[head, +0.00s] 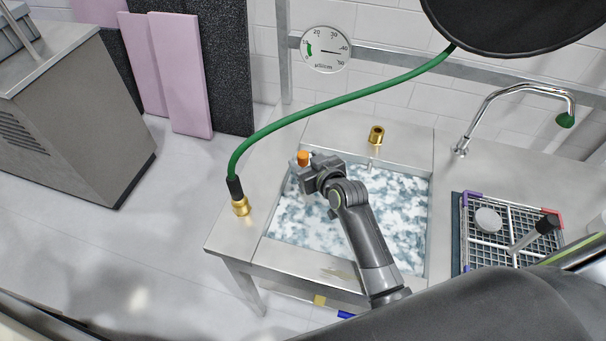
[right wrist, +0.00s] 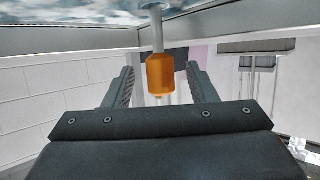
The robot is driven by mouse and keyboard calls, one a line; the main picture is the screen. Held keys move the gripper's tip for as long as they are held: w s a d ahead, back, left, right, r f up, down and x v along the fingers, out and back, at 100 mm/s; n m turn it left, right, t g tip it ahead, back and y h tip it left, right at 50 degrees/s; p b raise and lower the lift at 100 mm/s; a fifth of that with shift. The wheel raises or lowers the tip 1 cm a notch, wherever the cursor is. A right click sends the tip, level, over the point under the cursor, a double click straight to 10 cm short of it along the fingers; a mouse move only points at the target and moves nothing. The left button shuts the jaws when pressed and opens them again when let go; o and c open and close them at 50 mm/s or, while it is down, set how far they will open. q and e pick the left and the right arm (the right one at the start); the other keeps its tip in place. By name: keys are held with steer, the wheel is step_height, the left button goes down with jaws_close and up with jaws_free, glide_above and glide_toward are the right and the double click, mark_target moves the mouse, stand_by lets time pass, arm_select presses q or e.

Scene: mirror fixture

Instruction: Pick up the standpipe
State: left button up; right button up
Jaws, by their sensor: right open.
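The standpipe shows as an orange grip (head: 303,158) at the left back of the water-filled sink in the head view. In the right wrist view its orange grip (right wrist: 159,75) sits on a thin grey pipe (right wrist: 157,30) that runs up to the picture's top edge. My right gripper (head: 310,167) is open beside the orange grip. In the right wrist view its two fingers stand apart on either side of the orange grip, with gaps showing. The pipe's lower part is hidden in the head view. My left gripper is not in view.
The steel sink bench (head: 302,133) holds cloudy water. A green hose (head: 330,102) arches over it to a brass fitting (head: 241,206). Another brass piece (head: 376,135) stands behind the basin. A rack (head: 483,250) and curved tap (head: 520,88) are at the right.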

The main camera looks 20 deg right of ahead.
steer(key=shift+x, duration=1.05)
steer(key=shift+c, duration=0.3)
jaws_close()
